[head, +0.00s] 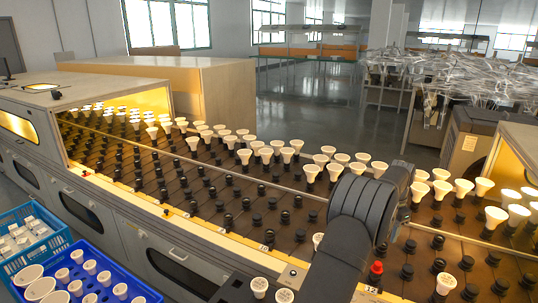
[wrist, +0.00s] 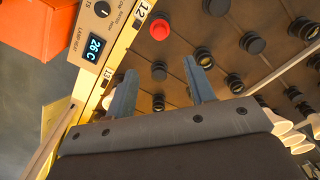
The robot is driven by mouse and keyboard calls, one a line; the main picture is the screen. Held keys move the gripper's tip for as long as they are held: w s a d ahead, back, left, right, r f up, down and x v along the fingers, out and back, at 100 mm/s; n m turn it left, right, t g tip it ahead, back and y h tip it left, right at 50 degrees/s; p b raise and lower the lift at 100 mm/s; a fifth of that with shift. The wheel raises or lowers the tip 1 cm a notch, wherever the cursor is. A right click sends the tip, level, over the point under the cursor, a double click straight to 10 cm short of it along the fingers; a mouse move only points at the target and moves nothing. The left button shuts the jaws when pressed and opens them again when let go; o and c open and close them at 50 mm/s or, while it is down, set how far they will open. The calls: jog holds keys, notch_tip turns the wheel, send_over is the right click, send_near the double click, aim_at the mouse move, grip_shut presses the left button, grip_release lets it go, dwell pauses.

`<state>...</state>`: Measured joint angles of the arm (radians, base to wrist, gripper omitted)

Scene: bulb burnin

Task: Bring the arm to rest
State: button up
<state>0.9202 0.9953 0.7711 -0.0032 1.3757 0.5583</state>
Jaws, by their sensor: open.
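My gripper (wrist: 158,82) shows in the wrist view with its two grey-blue fingers spread and nothing between them. It is over the dark burn-in bed (wrist: 165,122), near the bed's yellow front edge. A dark socket lies in the gap between the fingers, and other sockets show beyond the tips. In the head view my dark arm stands at the right of centre in front of the bed, and I cannot make out the fingers there.
Rows of white bulbs (head: 289,156) stand along the bed's far side. A blue crate (head: 134,281) of bulbs stands lower left. An orange box (wrist: 45,25) is beside the panel.

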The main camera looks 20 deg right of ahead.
aim_at(378, 263)
notch_tip(378, 263, down, 15)
jog(key=shift+f, duration=0.1)
jog(key=shift+r, duration=0.25)
jog(key=shift+r, duration=0.1)
notch_tip(378, 263, up, 16)
notch_tip(378, 263, down, 17)
jog(key=shift+r, duration=0.1)
notch_tip(378, 263, up, 9)
jog(key=shift+f, duration=0.2)
jog(key=shift+s+r, duration=0.25)
jog(key=shift+s+a+f, duration=0.2)
jog(key=shift+s+a, duration=0.2)
jog(key=shift+s, duration=0.35)
jog(key=shift+w, duration=0.1)
